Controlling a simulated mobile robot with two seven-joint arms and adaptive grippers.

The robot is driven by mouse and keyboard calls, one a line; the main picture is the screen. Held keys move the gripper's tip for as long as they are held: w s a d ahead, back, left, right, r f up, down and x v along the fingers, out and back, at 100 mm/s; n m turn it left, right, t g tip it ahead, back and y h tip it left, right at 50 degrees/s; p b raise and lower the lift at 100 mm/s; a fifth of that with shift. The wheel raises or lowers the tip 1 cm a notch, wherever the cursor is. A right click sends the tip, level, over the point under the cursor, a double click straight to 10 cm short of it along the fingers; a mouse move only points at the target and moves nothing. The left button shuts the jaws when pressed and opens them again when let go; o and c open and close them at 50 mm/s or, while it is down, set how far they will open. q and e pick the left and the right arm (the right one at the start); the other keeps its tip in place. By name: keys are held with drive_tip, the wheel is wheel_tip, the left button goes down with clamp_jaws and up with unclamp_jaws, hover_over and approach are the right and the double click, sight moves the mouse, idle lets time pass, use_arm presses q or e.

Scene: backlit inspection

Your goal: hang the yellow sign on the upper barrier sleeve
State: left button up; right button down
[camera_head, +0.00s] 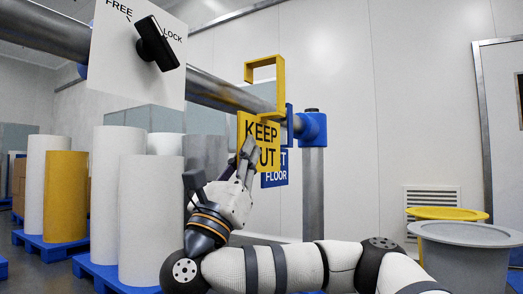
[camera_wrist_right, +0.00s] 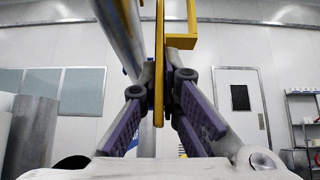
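The yellow KEEP OUT sign (camera_head: 245,128) has a squared yellow hook (camera_head: 280,80) on top. My right gripper (camera_head: 246,152) is shut on its plate; in the right wrist view the purple-padded fingers (camera_wrist_right: 160,95) flank the plate (camera_wrist_right: 159,60), seen edge-on. The upper barrier sleeve is the grey metal pipe (camera_head: 215,92), sloping to a blue end fitting (camera_head: 313,127). In the head view the hook's short tip shows above the pipe. In the wrist view the pipe (camera_wrist_right: 122,35) is left of the plate and the hook (camera_wrist_right: 181,41) right of it. My left gripper is out of view.
A white FREE/LOCK panel (camera_head: 115,75) with a black knob (camera_head: 157,45) covers part of the pipe. White cylinders (camera_head: 140,220) stand left; a grey round-topped bin (camera_head: 465,260) stands right.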

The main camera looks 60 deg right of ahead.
use_arm(q)
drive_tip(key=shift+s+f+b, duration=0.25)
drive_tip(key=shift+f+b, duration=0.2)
drive_tip(key=shift+b, duration=0.2)
use_arm(e)
drive_tip(key=w+f, duration=0.4)
drive_tip(key=w, duration=0.2)
drive_tip(key=shift+w+a, duration=0.3)
drive_tip(key=shift+w, duration=0.05)
drive_tip(key=shift+r, duration=0.1)
drive_tip(key=c, duration=1.7)
unclamp_jaws()
